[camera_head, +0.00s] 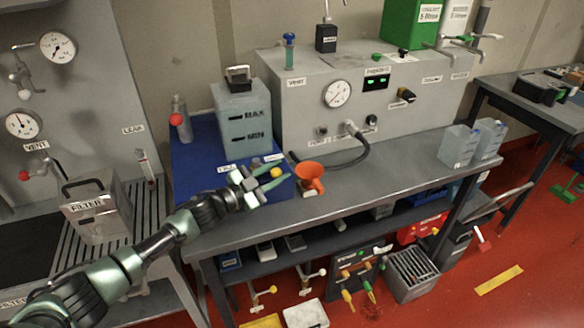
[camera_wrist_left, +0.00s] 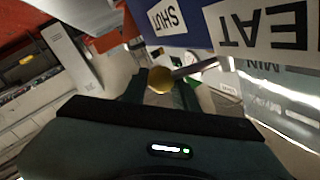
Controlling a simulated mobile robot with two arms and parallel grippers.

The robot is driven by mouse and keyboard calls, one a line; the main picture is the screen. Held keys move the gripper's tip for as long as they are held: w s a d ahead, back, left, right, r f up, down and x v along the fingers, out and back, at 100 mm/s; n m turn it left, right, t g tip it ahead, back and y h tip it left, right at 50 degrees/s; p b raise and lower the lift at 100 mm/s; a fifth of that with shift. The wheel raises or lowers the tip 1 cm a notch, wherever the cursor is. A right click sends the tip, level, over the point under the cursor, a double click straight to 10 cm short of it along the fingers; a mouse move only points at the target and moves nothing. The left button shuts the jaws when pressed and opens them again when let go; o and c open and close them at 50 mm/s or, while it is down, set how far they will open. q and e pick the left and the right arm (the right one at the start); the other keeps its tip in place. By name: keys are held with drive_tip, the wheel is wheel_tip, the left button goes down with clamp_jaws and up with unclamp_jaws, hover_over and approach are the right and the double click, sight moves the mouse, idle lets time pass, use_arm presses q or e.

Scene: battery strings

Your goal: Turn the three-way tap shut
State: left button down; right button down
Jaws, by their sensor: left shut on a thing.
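The three-way tap shows as a metal lever (camera_wrist_left: 195,68) ending in a yellow ball knob (camera_wrist_left: 160,80). The knob also shows in the head view (camera_head: 276,173), at the front of the blue board. My left gripper (camera_head: 277,181) is shut on this knob, with a finger on each side. In the wrist view the lever runs right from the knob, below a white SHUT label (camera_wrist_left: 167,17) and a larger label ending in EAT (camera_wrist_left: 262,25). The tap's body is mostly hidden. My right gripper is not in view.
A grey tank (camera_head: 243,117) marked MAX stands on the blue board (camera_head: 197,155) behind my gripper.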

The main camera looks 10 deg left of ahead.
use_arm(q)
drive_tip(key=shift+s+a+f+g, duration=0.15)
drive_tip(key=shift+a+f+g, duration=0.2)
drive_tip(key=shift+f, duration=0.1)
drive_tip(key=shift+h, duration=0.3)
drive_tip(key=shift+s+m, duration=0.1)
drive_tip(key=shift+m, duration=0.2)
drive_tip(key=c, duration=1)
unclamp_jaws()
drive_tip(key=shift+a, duration=0.1)
drive_tip(key=shift+c, duration=0.2)
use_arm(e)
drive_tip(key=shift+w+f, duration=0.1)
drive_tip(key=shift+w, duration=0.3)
use_arm(q)
drive_tip(key=shift+r, duration=0.1)
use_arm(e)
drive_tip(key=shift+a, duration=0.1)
use_arm(q)
drive_tip(key=b+v, duration=0.1)
drive_tip(key=v, duration=0.6)
drive_tip(key=shift+a+b, duration=0.3)
drive_tip(key=shift+b, duration=0.1)
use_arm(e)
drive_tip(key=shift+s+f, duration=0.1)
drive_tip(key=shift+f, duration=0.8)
use_arm(q)
drive_tip(key=shift+s, duration=0.15)
